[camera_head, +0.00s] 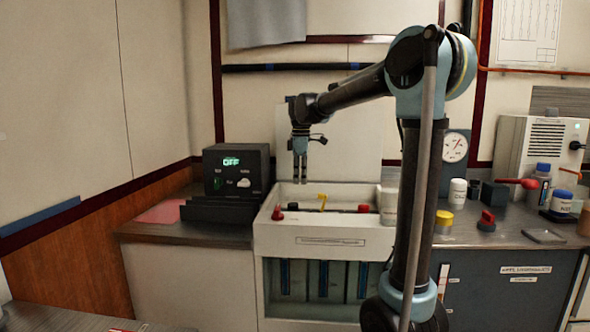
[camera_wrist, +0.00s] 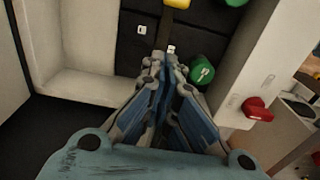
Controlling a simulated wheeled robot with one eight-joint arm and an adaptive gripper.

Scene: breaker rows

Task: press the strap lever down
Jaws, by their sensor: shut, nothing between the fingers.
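A yellow lever (camera_head: 322,197) stands up inside the open top of the white unit (camera_head: 332,243); a yellow end (camera_wrist: 178,3) also shows at the top edge of the wrist view, with a brown strip below it. I cannot tell for sure which part is the strap lever. My gripper (camera_head: 300,182) points down above the open top, left of the yellow lever and apart from it. In the wrist view my gripper (camera_wrist: 163,58) is shut and empty, its fingertips near the brown strip. A green knob (camera_wrist: 205,70) lies just right of the fingers.
Red knobs (camera_head: 278,213) (camera_head: 364,208) sit at the unit's left and right rims; one red knob (camera_wrist: 258,108) shows at right in the wrist view. Pale walls enclose the dark recess. A black box (camera_head: 236,170) reading OFF stands left. Bottles (camera_head: 458,191) and a gauge (camera_head: 455,147) are right.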

